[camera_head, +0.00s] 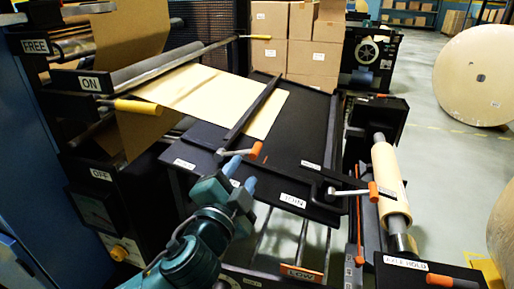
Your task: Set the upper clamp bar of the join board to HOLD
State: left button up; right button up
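The join board (305,130) is a black board with a JOIN label, at centre. A dark clamp bar (258,103) runs across it over the kraft paper (203,88). Its crank lever, with an orange grip (256,150), is at the bar's near end. A second lever with an orange grip (372,191) is at the board's right corner. The small labels beside the levers are too small to read. My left gripper (241,177), teal with blue fingers, is just below and left of the first lever. Its fingers are apart, with nothing seen between them. My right gripper is out of view.
A machine with rollers and FREE, ON and OFF labels (90,84) stands at left, with a yellow-handled lever (137,106). A kraft roll on an axle (388,178) is at right, near the AXLE HOLD label (406,263). Cartons (313,58) stand behind. A big roll (478,75) is on the floor.

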aim_at(257, 148)
pick_arm(q)
jog(key=p+x, duration=0.1)
jog(key=x, duration=0.9)
jog(key=shift+w+d+f, duration=0.1)
jog(key=shift+w, duration=0.25)
jog(key=shift+c, duration=0.5)
grip_shut()
